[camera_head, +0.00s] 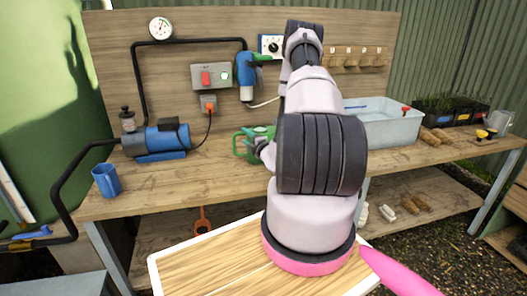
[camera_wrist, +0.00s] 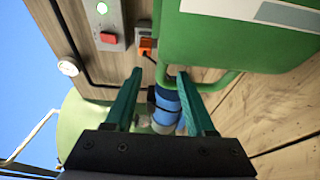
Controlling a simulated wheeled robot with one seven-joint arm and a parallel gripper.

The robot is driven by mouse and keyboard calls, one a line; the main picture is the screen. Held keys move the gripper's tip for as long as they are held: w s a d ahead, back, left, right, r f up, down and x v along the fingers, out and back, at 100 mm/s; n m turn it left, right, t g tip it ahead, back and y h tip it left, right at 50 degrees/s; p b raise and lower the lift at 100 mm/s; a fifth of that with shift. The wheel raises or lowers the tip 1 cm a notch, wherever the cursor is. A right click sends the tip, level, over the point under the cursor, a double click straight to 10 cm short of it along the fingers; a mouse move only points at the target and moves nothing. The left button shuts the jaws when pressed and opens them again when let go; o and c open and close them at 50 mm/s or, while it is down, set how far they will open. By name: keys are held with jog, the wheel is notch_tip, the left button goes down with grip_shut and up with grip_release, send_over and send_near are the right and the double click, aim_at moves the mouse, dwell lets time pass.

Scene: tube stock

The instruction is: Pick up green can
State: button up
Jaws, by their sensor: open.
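The green can (camera_head: 239,146) stands on the wooden bench, mostly hidden behind my arm in the head view. In the wrist view the green can (camera_wrist: 245,45) fills the upper right, close up, with a pale label and a green handle loop curving below its body. My gripper (camera_wrist: 157,78) is open, with two teal fingers pointing toward the can. The right fingertip overlaps the handle loop in the picture; I cannot tell whether they touch. Nothing is held between the fingers. In the head view my gripper is largely hidden by my arm.
A blue pump (camera_head: 160,140) and a blue mug (camera_head: 106,181) stand on the bench to the left. A water tub (camera_head: 390,128) stands to the right. A switch box (camera_head: 212,77) and a blue-green drill-like tool (camera_head: 246,76) are on the back board.

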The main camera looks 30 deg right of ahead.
aim_at(241, 134)
jog(key=w, duration=0.4)
jog(key=shift+w+a+f, duration=0.15)
jog(key=shift+w+a, duration=0.1)
jog(key=shift+w, duration=0.15)
grip_shut()
dwell(1.0)
